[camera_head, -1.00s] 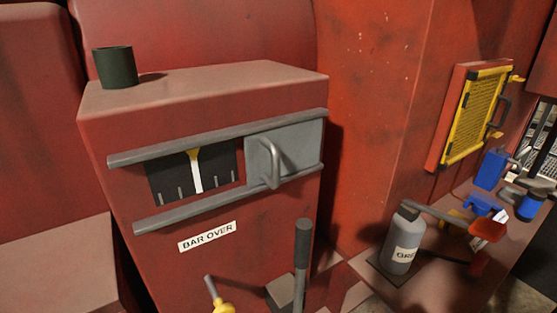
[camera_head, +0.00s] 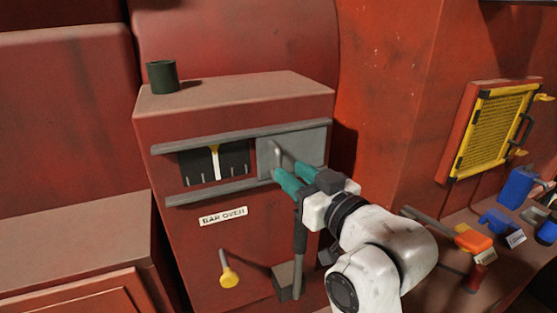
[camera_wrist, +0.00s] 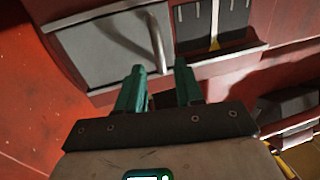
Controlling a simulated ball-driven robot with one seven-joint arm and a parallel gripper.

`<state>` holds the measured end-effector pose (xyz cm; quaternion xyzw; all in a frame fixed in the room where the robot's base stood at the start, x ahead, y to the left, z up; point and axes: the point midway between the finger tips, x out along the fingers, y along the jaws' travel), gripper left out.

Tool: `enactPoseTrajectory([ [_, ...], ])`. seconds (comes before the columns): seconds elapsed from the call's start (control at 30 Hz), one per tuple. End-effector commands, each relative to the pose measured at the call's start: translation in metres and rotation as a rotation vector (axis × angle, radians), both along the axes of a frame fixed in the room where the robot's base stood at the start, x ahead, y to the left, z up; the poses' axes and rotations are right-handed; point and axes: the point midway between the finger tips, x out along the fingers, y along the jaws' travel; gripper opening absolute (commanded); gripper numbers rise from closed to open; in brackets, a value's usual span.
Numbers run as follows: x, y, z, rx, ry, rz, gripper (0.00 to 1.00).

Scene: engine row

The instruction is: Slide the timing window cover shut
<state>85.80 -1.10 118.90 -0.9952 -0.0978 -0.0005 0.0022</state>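The timing window cover (camera_head: 312,146) is a grey plate between two grey rails at the right end of the red box. The window (camera_head: 231,164) to its left is uncovered, showing a dark scale with a white and yellow pointer. The cover has an upright bar handle (camera_head: 278,156), which also shows in the wrist view (camera_wrist: 157,43). My gripper (camera_head: 288,169) has teal fingers pointing at the handle. In the wrist view my gripper (camera_wrist: 160,66) is open, with the handle just beyond the gap between its fingertips. Whether a finger touches it I cannot tell.
The upper rail (camera_head: 230,137) and lower rail (camera_head: 215,191) bound the window. A dark upright lever (camera_head: 299,250) stands below the cover, close to my arm. A yellow knob (camera_head: 229,277) sticks out lower left. A dark green cup (camera_head: 162,77) stands on the box.

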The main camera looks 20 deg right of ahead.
Motion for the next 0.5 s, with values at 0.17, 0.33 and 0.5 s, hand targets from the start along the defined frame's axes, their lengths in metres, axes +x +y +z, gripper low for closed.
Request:
enactPoseTrajectory([
  [0.17,0.031,0.007,0.001,0.001,0.001,0.001,0.36],
  [0.33,0.049,0.01,0.0,0.001,0.001,0.001,0.36],
  [0.5,0.056,0.011,0.0,0.0,0.001,0.0,0.36],
])
